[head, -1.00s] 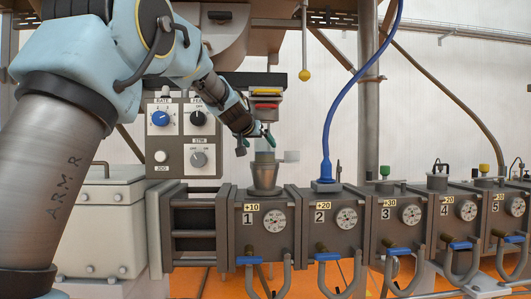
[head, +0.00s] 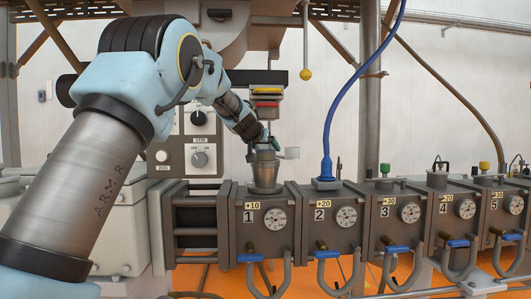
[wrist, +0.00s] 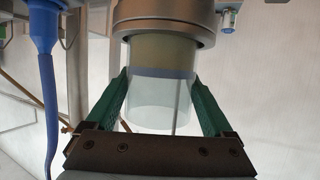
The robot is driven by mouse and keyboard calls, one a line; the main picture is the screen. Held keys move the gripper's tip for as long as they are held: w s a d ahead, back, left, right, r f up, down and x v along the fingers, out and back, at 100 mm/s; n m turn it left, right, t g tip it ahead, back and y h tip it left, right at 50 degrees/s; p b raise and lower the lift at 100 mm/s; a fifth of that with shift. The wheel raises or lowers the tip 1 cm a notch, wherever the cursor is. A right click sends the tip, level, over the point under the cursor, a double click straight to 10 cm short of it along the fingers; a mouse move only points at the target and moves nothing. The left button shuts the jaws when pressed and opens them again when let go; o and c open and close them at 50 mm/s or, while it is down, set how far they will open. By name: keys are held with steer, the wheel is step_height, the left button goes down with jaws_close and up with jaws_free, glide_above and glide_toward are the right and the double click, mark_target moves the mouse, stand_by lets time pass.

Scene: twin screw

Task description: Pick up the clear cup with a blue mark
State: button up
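The clear cup (wrist: 160,97) stands in a grey metal holder (wrist: 164,24), which is at the top of the wrist view because that view is upside down. A blue band crosses the cup, with an olive-tinted part beside it toward the holder. My gripper (wrist: 162,80) has its two green fingers on opposite sides of the cup, open. The tips reach about the blue band and look close to the wall; whether they touch is unclear. In the head view my gripper (head: 268,143) is just above the holder (head: 264,176) on block 1, hiding most of the cup.
A blue cable (head: 327,110) rises from block 2, right of the holder; it also shows in the wrist view (wrist: 47,70). A small white piece (head: 292,153) sits beside the cup. A red and yellow fixture (head: 266,97) hangs above. A control panel (head: 199,141) stands left.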

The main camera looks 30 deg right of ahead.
steer(key=shift+r, duration=0.1)
steer(key=c, duration=1.1)
